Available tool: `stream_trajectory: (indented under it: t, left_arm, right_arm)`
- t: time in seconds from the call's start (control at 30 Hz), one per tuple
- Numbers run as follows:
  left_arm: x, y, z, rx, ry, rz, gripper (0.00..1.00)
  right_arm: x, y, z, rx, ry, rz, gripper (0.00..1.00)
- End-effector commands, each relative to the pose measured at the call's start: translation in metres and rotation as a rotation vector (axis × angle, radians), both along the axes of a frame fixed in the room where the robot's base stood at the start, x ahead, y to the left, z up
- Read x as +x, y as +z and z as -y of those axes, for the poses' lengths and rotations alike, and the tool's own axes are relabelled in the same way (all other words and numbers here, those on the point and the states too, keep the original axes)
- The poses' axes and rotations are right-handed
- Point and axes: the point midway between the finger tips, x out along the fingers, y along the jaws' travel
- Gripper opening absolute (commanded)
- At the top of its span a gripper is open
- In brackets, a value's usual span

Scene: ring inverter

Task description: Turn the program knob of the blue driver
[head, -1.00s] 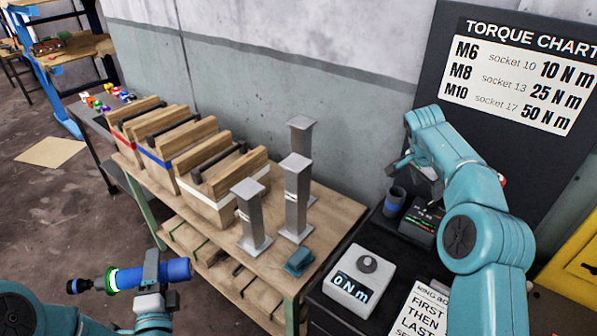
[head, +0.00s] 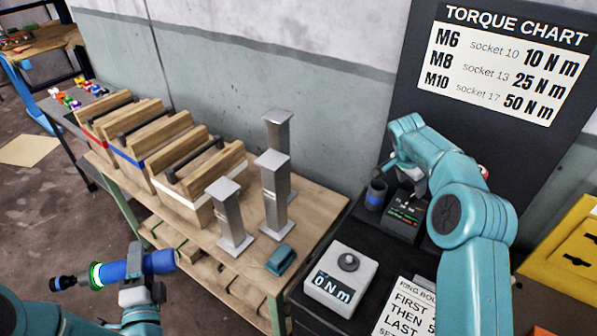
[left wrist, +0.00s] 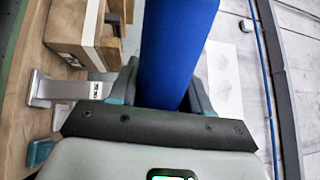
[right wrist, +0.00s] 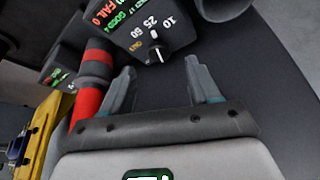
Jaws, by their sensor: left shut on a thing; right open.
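My left gripper (head: 141,277) is shut on the blue driver (head: 120,270), which it holds level in the air left of the bench. The driver's blue body (left wrist: 175,50) also fills the middle of the left wrist view. A dark controller (head: 404,222) stands beside a blue-banded cup (head: 375,196). In the right wrist view a controller (right wrist: 130,25) carries a small dark knob (right wrist: 157,49) marked 10, 25 and apparently 50; which number it points to is unclear. My right gripper (right wrist: 158,72) is open and empty, its fingertips just short of this knob.
A red tool (right wrist: 92,90) and a second controller (right wrist: 60,65) are close left of my right gripper. A tester (head: 341,278) reads 0 N m on the dark bench. The wooden bench (head: 315,210) holds grey posts (head: 230,215) and wooden blocks (head: 185,175). A torque chart (head: 505,70) stands behind.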

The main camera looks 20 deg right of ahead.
Motion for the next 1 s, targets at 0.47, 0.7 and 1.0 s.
stream_trajectory:
  t: [0.47,0.7,1.0]
  left_arm:
    - [0.003,0.013,0.002,0.001,0.000,0.005,0.09]
    - [0.004,0.013,0.003,0.001,0.000,0.006,0.09]
    - [0.004,0.013,0.002,0.001,0.000,0.006,0.09]
  right_arm:
    - [0.006,-0.046,0.021,0.000,0.000,0.000,0.61]
    - [0.007,-0.046,0.021,0.000,-0.001,0.000,0.58]
    - [0.007,-0.046,0.021,0.000,0.001,0.001,0.05]
